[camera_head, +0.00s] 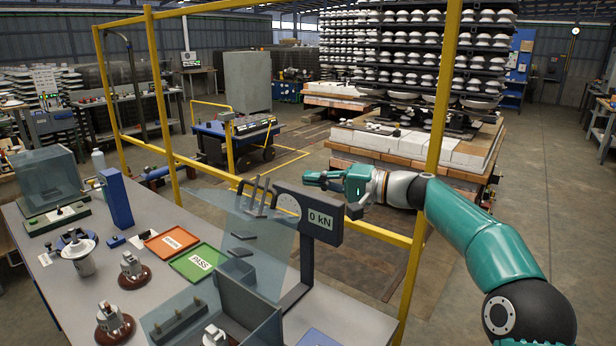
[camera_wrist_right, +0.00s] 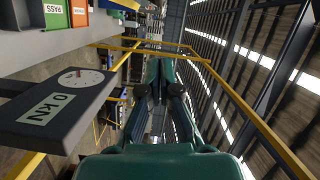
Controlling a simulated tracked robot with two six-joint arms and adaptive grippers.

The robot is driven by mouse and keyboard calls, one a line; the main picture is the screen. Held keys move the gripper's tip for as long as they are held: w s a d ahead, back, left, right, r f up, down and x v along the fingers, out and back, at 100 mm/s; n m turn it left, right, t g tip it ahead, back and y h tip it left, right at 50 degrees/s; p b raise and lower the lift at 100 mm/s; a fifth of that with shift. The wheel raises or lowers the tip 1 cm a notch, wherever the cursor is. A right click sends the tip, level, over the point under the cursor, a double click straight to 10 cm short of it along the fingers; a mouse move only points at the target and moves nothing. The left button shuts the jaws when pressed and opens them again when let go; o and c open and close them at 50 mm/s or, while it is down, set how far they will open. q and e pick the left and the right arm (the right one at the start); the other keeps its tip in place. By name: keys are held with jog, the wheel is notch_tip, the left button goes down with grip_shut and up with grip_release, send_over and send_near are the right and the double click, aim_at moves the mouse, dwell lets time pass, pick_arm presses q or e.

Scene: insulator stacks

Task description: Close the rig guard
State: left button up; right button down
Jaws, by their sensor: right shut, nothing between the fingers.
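The rig guard appears as a clear, bluish tilted panel (camera_head: 228,222) above the grey bench, left of the load display. It stands raised over the test rig (camera_head: 235,305) at the bench's front edge. The dark display (camera_head: 308,214) reads 0 kN and has a round dial; it also fills the left of the right wrist view (camera_wrist_right: 62,105). My right gripper (camera_head: 312,178) reaches in from the right, behind and above the display. It is shut and empty, apart from the panel; its fingers also show in the wrist view (camera_wrist_right: 160,68). My left gripper is out of view.
A yellow frame post (camera_head: 435,150) stands beside my right arm, with a rail (camera_head: 385,233) below it. The bench holds a red tray (camera_head: 171,241), a green PASS tray (camera_head: 198,262), a blue block (camera_head: 116,198) and several insulators. A clear box (camera_head: 45,175) stands at the left.

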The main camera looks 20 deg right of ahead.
jog(key=w+a+p, duration=0.3)
jog(key=a, duration=0.5)
jog(key=shift+a+f, duration=0.2)
jog(key=shift+f, duration=0.25)
